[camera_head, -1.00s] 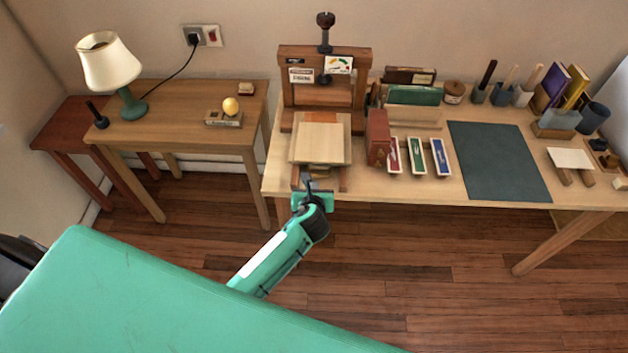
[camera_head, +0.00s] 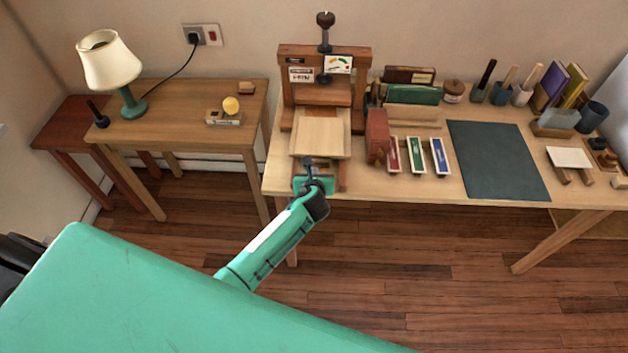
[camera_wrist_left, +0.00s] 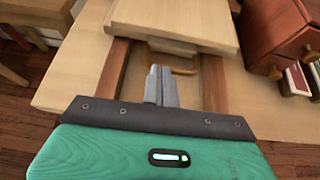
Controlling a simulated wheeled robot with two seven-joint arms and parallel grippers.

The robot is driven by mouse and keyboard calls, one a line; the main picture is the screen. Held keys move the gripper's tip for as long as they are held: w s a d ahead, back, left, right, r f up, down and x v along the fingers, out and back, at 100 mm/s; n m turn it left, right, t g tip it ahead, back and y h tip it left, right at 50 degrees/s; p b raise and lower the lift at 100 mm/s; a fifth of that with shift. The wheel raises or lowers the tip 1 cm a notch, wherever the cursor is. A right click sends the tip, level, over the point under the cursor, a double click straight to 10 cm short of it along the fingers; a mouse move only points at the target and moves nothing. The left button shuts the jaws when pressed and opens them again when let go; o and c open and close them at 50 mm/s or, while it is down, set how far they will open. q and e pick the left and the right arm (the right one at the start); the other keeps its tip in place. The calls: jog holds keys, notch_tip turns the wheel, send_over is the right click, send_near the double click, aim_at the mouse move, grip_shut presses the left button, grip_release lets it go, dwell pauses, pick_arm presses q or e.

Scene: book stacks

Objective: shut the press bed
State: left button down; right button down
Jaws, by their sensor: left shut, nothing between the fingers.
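The wooden press (camera_head: 325,62) stands at the left end of the long table, with a dark screw knob on top. Its pale sliding bed (camera_head: 322,138) lies on two brown rails, its back part under the press frame and its front part sticking out. The bed's front edge and a brass handle (camera_wrist_left: 182,70) show in the left wrist view. My left gripper (camera_head: 308,163) is shut and empty, right at the front of the bed by the handle; I cannot tell whether the fingertips (camera_wrist_left: 160,72) touch it. My right gripper is not in view.
A small reddish-brown cabinet (camera_head: 377,137) stands close to the right of the bed. Right of it are coloured narrow boxes (camera_head: 416,155) and a dark mat (camera_head: 497,160). A side table with a lamp (camera_head: 109,66) stands to the left.

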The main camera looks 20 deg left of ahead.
aim_at(317, 134)
pick_arm(q)
jog(key=w+a+b, duration=0.1)
jog(key=w, duration=0.4)
jog(key=w+a+b, duration=0.1)
jog(key=w+a, duration=0.1)
jog(key=w, duration=0.3)
jog(key=w+a+b, duration=0.1)
jog(key=w, duration=0.4)
jog(key=shift+w+a, duration=0.1)
jog(key=shift+a, duration=0.15)
jog(key=shift+w+r, duration=0.1)
jog(key=shift+w, duration=0.05)
jog(key=shift+r, duration=0.1)
